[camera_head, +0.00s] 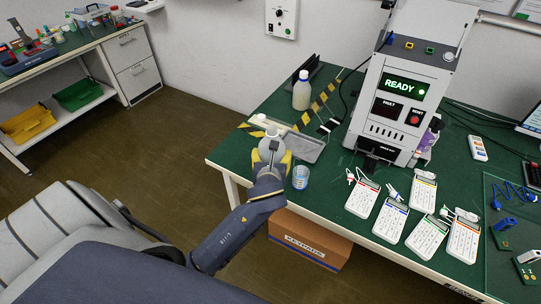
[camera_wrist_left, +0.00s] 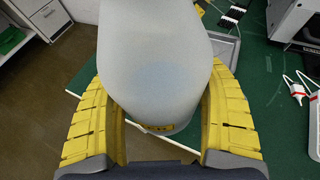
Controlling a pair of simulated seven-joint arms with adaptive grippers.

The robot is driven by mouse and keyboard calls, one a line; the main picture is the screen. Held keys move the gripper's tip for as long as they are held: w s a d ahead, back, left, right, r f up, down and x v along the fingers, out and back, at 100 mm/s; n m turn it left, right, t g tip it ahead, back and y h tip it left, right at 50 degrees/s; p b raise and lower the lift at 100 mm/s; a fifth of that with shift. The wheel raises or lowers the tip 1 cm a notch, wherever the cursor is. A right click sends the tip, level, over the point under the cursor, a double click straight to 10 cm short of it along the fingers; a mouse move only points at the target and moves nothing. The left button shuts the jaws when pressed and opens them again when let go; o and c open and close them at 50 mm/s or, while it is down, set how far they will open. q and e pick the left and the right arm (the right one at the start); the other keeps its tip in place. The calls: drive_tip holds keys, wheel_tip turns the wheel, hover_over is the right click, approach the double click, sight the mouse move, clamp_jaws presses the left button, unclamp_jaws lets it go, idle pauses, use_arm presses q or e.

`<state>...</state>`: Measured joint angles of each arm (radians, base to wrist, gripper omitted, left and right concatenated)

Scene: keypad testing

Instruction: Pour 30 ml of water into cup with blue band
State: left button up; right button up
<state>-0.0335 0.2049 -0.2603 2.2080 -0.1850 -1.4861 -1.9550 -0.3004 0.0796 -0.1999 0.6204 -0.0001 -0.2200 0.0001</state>
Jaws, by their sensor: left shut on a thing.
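My left gripper (camera_head: 272,156) is near the left front edge of the green table, with its yellow fingers on both sides of a pale grey rounded container (camera_wrist_left: 155,65). In the head view the container (camera_head: 272,143) shows a light top above the fingers. Its contents and mouth cannot be made out. A small clear cup with a blue band (camera_head: 300,177) stands on the table just right of the gripper, apart from it. The inside of the cup is too small to read. My right gripper is in neither view.
A grey tray (camera_head: 311,151) lies behind the gripper. A bottle with pale contents (camera_head: 301,95) stands behind it. A machine reading READY (camera_head: 401,95) and several keypads (camera_head: 427,238) are to the right. A box marked KEYPADS (camera_head: 309,240) is below the table edge.

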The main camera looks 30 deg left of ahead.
use_arm(q)
drive_tip(key=shift+r, duration=0.1)
idle(0.3)
drive_tip(key=shift+r, duration=1.95)
